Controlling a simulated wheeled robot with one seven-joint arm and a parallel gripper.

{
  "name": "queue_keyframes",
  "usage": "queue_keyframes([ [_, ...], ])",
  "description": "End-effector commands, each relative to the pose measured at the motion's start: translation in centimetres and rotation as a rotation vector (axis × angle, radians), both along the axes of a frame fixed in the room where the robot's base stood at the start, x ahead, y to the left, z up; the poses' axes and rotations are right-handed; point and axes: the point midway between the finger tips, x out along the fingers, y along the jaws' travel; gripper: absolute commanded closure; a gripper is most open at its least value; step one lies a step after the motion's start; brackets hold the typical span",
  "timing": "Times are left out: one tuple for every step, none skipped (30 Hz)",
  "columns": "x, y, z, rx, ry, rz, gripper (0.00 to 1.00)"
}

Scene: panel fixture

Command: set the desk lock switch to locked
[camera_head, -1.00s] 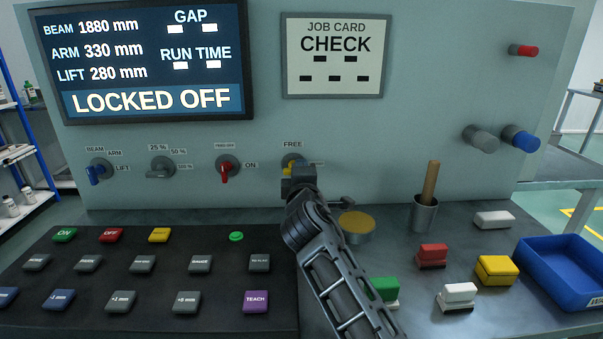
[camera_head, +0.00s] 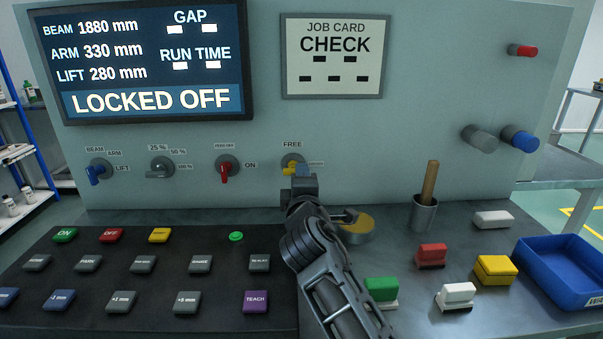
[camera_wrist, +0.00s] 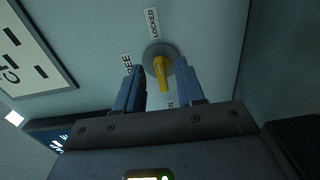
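The desk lock switch is a yellow-handled knob (camera_head: 289,170) on a grey round base on the panel. It has FREE above it and a small label at its right. In the wrist view the yellow handle (camera_wrist: 162,73) points down the picture, away from the LOCKED label (camera_wrist: 152,23), with FREE (camera_wrist: 127,63) at the left. My gripper (camera_wrist: 159,80) is open, with one blue finger on each side of the handle and visible gaps between. In the head view my gripper (camera_head: 300,170) is just in front of the knob and partly covers it. The display (camera_head: 150,101) reads LOCKED OFF.
A red switch (camera_head: 226,172) is left of the lock switch. A black button desk (camera_head: 110,300) fills the lower left; coloured blocks and a blue tray (camera_head: 570,275) are at the right.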

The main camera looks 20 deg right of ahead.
Motion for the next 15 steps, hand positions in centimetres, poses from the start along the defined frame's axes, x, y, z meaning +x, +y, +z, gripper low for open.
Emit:
queue_keyframes([
  [-0.9,0.3,0.0,0.001,0.0,0.001,0.62],
  [-1.3,0.4,0.0,0.001,0.001,0.001,0.62],
  [-1.8,0.6,0.0,0.001,0.0,0.001,0.62],
  [-2.2,0.7,0.0,0.0,0.0,0.0,0.62],
  [-2.5,0.8,0.0,0.0,0.001,0.0,0.62],
  [-2.9,0.9,-0.1,0.0,0.001,-0.001,0.62],
  [-3.1,0.9,0.0,0.0,0.001,-0.001,0.62],
  [-3.3,1.0,0.0,0.0,0.0,-0.001,0.62],
  [-3.4,1.0,0.0,0.0,0.0,-0.001,0.62],
  [-3.5,1.1,0.0,0.0,0.0,-0.001,0.62],
  [-3.6,1.1,0.0,0.0,0.0,-0.001,0.62],
  [-3.6,1.1,0.0,0.0,0.001,-0.001,0.62],
  [-3.6,1.1,0.0,0.0,0.0,-0.001,0.62],
  [-3.6,1.1,0.0,0.0,0.0,-0.001,0.62],
  [-3.6,1.1,0.0,0.0,0.0,-0.001,0.62],
])
